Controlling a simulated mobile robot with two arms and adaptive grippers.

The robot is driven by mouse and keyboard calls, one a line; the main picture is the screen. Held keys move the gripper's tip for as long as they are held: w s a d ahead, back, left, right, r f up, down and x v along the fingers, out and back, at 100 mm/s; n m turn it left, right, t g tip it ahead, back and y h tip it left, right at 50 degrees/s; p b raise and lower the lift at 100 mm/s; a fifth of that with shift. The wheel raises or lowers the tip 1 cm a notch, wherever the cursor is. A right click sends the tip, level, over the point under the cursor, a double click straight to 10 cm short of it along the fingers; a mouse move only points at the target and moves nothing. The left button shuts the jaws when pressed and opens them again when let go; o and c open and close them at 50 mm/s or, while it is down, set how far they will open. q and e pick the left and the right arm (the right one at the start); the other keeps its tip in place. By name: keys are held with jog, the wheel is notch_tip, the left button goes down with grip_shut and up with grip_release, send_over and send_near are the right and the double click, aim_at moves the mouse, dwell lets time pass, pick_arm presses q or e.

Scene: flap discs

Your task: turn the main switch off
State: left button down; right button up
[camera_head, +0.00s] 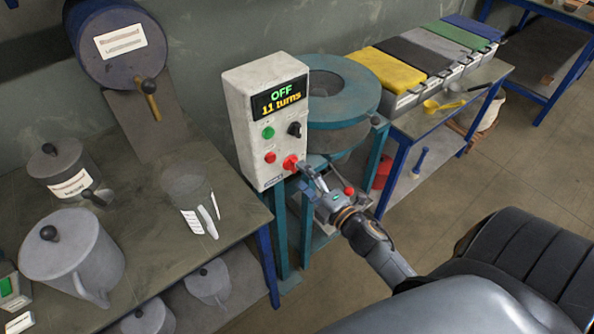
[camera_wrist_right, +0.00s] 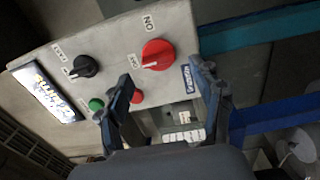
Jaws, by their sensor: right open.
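The control box (camera_head: 262,150) is a pale upright panel whose display (camera_head: 278,97) reads "OFF" and "11 turns". The main switch, a red rotary knob (camera_head: 290,162), sits at its lower right. In the right wrist view, the red knob (camera_wrist_right: 158,50) has a white mark on its edge and a label reading "ON" beside it. My right gripper (camera_head: 311,178) is in front of the lower right of the panel. In the right wrist view, its open fingers (camera_wrist_right: 162,76) are on either side below the knob, with nothing between them. My left gripper is not in view.
The panel also has a black knob (camera_head: 294,129), a green button (camera_head: 268,133) and a smaller red button (camera_head: 270,157). A teal round machine (camera_head: 345,118) stands right behind. A bench (camera_head: 140,245) with grey pots is at left; a table (camera_head: 420,125) with coloured bins is at right.

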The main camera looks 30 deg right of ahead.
jog(key=s, duration=0.8)
jog(key=shift+s+d, duration=0.2)
jog(key=shift+d, duration=0.1)
jog(key=s+a+f+m+g+h, duration=0.1)
jog(key=s+f+m+g, duration=0.25)
jog(key=f, duration=0.65)
jog(key=s+a+f+m+g, duration=0.1)
jog(key=s+f+m+g, duration=0.2)
jog(key=f, duration=0.8)
jog(key=s+a+f+m+g+h, duration=0.1)
jog(key=s+a+f+m+g, duration=0.2)
jog(key=f, duration=0.7)
jog(key=s+a+f+m+g, duration=0.2)
jog(key=s+f+m+g, duration=0.1)
jog(key=s+f, duration=0.5)
jog(key=s+a+f+m+g, duration=0.2)
jog(key=s+f+m+g, duration=0.2)
jog(key=s, duration=1)
notch_tip(320, 180, down, 4)
jog(key=shift+s+a+r, duration=0.1)
jog(key=shift+s+a, duration=0.05)
jog(key=shift+s, duration=0.25)
jog(key=shift+g, duration=0.25)
